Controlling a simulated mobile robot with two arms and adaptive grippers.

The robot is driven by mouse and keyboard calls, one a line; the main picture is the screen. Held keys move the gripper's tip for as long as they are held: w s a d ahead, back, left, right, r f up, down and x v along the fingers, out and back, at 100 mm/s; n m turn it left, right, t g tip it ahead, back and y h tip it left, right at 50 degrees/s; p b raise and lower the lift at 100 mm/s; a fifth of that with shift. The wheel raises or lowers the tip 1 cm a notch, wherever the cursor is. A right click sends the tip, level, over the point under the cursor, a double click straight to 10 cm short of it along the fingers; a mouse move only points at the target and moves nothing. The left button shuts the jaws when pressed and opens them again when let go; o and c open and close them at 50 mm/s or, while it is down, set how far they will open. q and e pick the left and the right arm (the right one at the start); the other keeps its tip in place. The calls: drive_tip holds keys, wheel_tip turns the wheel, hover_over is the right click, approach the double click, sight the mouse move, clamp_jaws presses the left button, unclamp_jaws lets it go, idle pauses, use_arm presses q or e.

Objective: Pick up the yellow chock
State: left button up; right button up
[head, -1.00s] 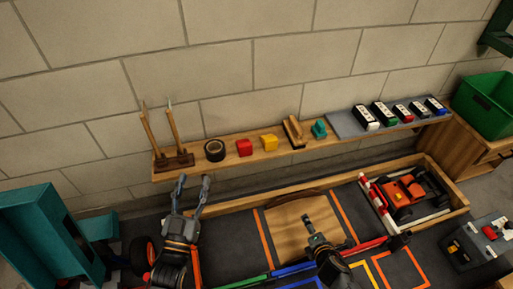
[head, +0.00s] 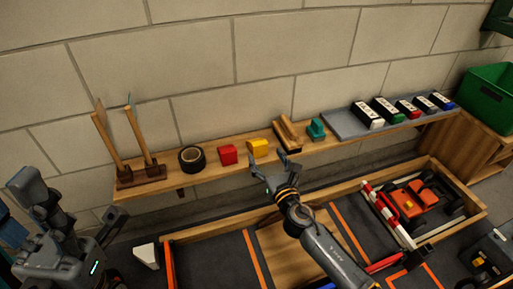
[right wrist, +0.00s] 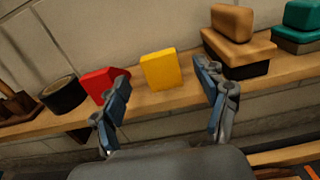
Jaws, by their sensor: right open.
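The yellow chock (head: 259,147) sits on the wooden wall shelf (head: 215,162), between a red block (head: 228,155) and a wooden-topped block (head: 287,135). My right gripper (head: 268,165) is open and empty just in front of the shelf. In the right wrist view the yellow chock (right wrist: 160,70) stands in line with the gap between the open fingers (right wrist: 161,78), beyond them and apart from them. My left gripper (head: 70,225) is at the lower left, close to the camera; its jaw opening is unclear.
The red block (right wrist: 103,84) is close behind the left finger in the right wrist view. A tape roll (head: 192,159), a hammer rack (head: 140,176) and a teal block (head: 316,129) share the shelf. An orange car (head: 415,199) lies in the tray below.

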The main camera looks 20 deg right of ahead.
sight(257, 140)
drive_tip(key=w, duration=0.2)
drive_tip(key=w+b, duration=0.1)
drive_tip(key=w, duration=0.1)
drive_tip(key=w+b, duration=0.1)
drive_tip(key=w, duration=0.2)
drive_tip(key=shift+a+f, duration=0.15)
drive_tip(key=shift+f, duration=0.2)
drive_tip(key=shift+w+r, duration=0.1)
drive_tip(key=shift+w, duration=0.45)
drive_tip(key=c, duration=1.3)
